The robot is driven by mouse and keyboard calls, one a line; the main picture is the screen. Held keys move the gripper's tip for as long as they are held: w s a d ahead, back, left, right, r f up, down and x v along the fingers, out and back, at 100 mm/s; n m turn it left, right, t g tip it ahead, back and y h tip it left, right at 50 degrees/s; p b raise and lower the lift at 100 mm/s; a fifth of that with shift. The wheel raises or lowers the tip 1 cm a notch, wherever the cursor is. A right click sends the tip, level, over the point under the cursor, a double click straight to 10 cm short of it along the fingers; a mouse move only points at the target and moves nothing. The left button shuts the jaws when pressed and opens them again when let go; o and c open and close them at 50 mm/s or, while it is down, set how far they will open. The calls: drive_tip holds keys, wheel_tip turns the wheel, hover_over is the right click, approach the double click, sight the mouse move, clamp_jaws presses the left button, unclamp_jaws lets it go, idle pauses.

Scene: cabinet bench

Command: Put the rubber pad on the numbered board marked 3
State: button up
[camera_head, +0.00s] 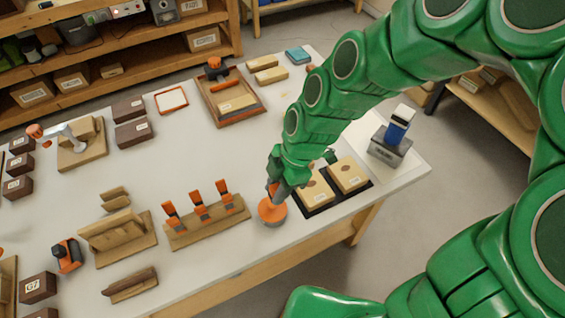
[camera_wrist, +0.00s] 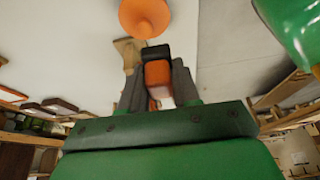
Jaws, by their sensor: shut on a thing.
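My gripper (camera_wrist: 158,88) is shut on an orange-and-black piece (camera_wrist: 158,74), held between its two dark fingers. I cannot tell whether this piece is the rubber pad. In the head view my gripper (camera_head: 274,190) points down just above or at a round orange piece with a grey base (camera_head: 272,211); contact is unclear. An orange cone-like shape (camera_wrist: 145,16) lies beyond the fingers in the wrist view. Two wooden boards, a left one (camera_head: 316,189) and a right one (camera_head: 349,175), lie on a black mat (camera_head: 322,208) to the right of my gripper. Their markings are too small to read.
A wooden rack with orange-handled tools (camera_head: 207,222) stands left of my gripper. A grey block with a blue-and-white top (camera_head: 390,146) stands right of the boards. A teal block (camera_head: 298,56) lies at the far edge. The white table's middle (camera_head: 190,155) is clear.

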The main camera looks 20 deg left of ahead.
drive_tip(key=w+d+r+m+t, duration=0.1)
drive_tip(key=w+d+m, duration=0.1)
drive_tip(key=w, duration=0.6)
drive_tip(key=w+d+r+m, duration=0.2)
drive_tip(key=w, duration=0.6)
drive_tip(key=shift+y, duration=0.5)
drive_tip(key=w+a+f, duration=0.2)
drive_tip(key=w+f, duration=0.1)
drive_tip(key=w, duration=0.1)
drive_tip(key=w+a+f, duration=0.2)
drive_tip(key=w+f, duration=0.1)
drive_tip(key=w, duration=0.1)
drive_tip(key=w+a+f, duration=0.2)
drive_tip(key=w+f, duration=0.1)
drive_tip(key=w, duration=0.1)
drive_tip(key=shift+a+f, duration=0.1)
drive_tip(key=shift+a, duration=0.2)
drive_tip(key=shift+w+a+f, duration=0.1)
drive_tip(key=shift+w+f, duration=0.2)
drive_tip(key=shift+f, duration=1.6)
drive_tip(key=shift+f, duration=0.1)
drive_tip(key=o, duration=1)
drive_tip(key=shift+o, duration=0.2)
